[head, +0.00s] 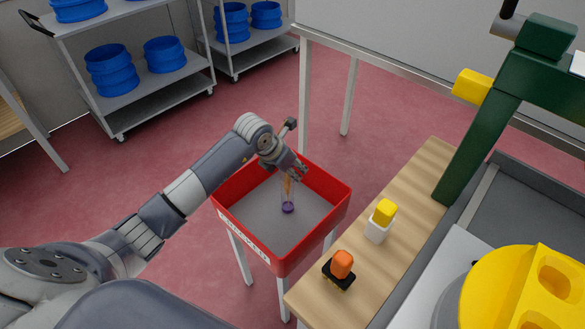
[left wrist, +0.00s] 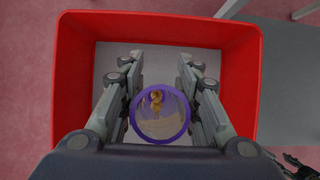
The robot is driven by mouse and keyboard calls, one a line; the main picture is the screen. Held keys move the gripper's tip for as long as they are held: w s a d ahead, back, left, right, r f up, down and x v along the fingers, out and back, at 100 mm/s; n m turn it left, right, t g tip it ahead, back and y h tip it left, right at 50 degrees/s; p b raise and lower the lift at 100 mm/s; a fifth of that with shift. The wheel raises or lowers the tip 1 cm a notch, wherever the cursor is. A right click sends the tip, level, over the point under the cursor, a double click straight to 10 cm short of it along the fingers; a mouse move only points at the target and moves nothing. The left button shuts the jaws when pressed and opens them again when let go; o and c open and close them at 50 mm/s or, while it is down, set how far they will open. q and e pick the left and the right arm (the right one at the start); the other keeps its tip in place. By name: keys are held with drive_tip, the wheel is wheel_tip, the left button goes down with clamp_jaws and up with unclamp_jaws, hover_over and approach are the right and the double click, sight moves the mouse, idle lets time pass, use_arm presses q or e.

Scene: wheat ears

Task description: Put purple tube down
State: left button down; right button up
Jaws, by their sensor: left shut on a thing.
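The purple tube (head: 288,207) is clear with a purple end and holds a tan wheat ear. In the head view it hangs roughly upright, purple end down, inside the red bin (head: 242,253). My left gripper (head: 290,176) is shut on its upper part. In the left wrist view the tube's purple ring (left wrist: 160,138) sits between the two fingers, with the bin's red wall (left wrist: 75,75) around them. I cannot tell whether the tube's lower end touches the grey bin floor. My right gripper does not show clearly in either view.
A wooden bench (head: 412,180) stands right of the bin, with a yellow-topped white block (head: 380,225) and an orange-and-black item (head: 341,267). A green stand (head: 480,130) and yellow machine part (head: 520,290) are farther right. Trolleys with blue sieves (head: 110,70) stand behind. The bin floor around the tube is clear.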

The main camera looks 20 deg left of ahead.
use_arm(q)
drive_tip(key=c, duration=1.2)
unclamp_jaws()
drive_tip(key=shift+f, duration=0.1)
drive_tip(key=v, duration=1.2)
